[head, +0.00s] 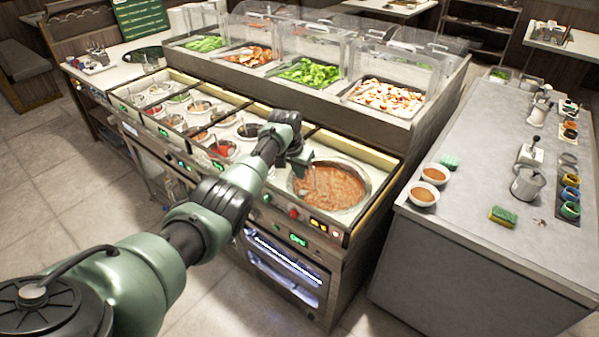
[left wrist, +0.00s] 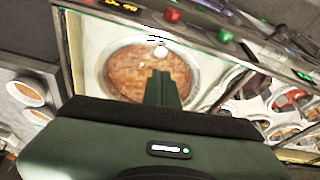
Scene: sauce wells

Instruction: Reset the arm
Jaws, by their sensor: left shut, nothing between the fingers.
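My left arm reaches in from the left in the head view, and my left gripper (head: 301,160) is over the sauce counter, at the left rim of a large round pan of reddish-brown sauce (head: 332,189). In the left wrist view the fingers of the left gripper (left wrist: 162,80) are together with nothing between them, and the pan of sauce (left wrist: 140,70) lies beyond them. Whether the fingertips touch the pan cannot be told. My right gripper is not in view.
Small sauce wells (head: 222,149) line the counter to the left. Clear-covered trays of greens (head: 308,72) and chopped food (head: 385,96) stand behind. On the grey side table (head: 470,230) are two sauce bowls (head: 424,194), a sponge (head: 502,216) and a metal pitcher (head: 527,183).

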